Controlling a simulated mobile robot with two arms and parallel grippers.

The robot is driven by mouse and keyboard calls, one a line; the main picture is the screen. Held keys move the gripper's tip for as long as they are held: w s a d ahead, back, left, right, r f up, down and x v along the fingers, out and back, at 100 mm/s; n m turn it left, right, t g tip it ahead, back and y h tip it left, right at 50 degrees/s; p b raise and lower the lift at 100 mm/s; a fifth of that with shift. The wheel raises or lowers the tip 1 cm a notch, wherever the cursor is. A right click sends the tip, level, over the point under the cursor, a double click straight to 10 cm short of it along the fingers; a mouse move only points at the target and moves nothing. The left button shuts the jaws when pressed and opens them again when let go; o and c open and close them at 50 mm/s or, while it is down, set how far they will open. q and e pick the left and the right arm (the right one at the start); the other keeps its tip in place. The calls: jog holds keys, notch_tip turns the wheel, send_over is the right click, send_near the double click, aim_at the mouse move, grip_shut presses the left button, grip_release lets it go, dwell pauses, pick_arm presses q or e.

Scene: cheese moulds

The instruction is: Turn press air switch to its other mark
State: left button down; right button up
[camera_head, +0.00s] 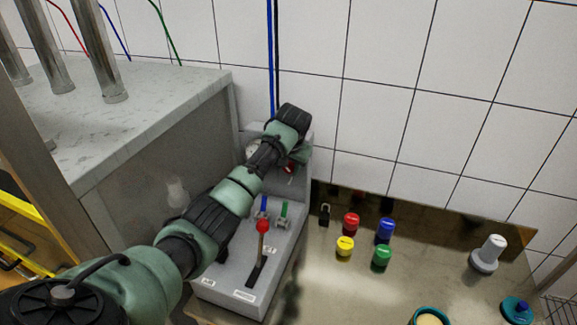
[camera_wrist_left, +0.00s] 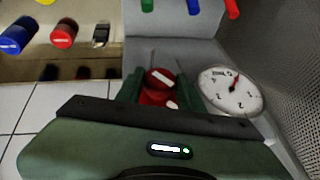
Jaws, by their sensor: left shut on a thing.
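The press air switch (camera_wrist_left: 161,79) is a red knob with a white mark, on the grey panel beside a round dial gauge (camera_wrist_left: 231,91). In the left wrist view, the two green fingers of my left gripper (camera_wrist_left: 160,84) stand on either side of the knob, and the gripper is shut on it. The white mark lies slantwise in that view. In the head view my left arm reaches over the grey control box (camera_head: 225,277), and only a bit of the red switch (camera_head: 290,167) shows below the gripper (camera_head: 297,158). My right gripper is not in view.
A red-topped lever (camera_head: 262,227) and small blue (camera_head: 264,204) and green (camera_head: 283,212) handles stand on the box below my arm. Several coloured caps, including a yellow one (camera_head: 345,246), and a grey-white knobbed piece (camera_head: 487,255) stand on the counter at right. A tiled wall rises behind.

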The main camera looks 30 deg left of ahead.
pick_arm(q)
jog(key=y, duration=0.1)
jog(key=m+y, duration=0.1)
jog(key=y, duration=0.1)
jog(key=shift+w+d+f+y, duration=0.1)
jog(key=shift+d+y, duration=0.2)
jog(key=shift+d, duration=0.05)
jog(key=y+b, duration=0.1)
jog(key=y, duration=0.1)
jog(key=shift+d+f+m+g+y+b, duration=0.15)
jog(key=shift+f+m+g+y+b, duration=0.15)
jog(key=shift+g+b, duration=0.1)
jog(key=m+y+b, duration=0.1)
jog(key=y+b, duration=0.3)
jog(key=b, duration=0.1)
jog(key=f+m+y+b, duration=0.1)
jog(key=y+b, duration=0.3)
jog(key=b, duration=0.2)
jog(key=shift+d+f, duration=0.15)
jog(key=shift+m+y+b, duration=0.7)
jog(key=shift+y+b, duration=0.3)
jog(key=shift+b, duration=0.55)
jog(key=c, duration=0.9)
grip_release()
jog(key=shift+r, duration=0.2)
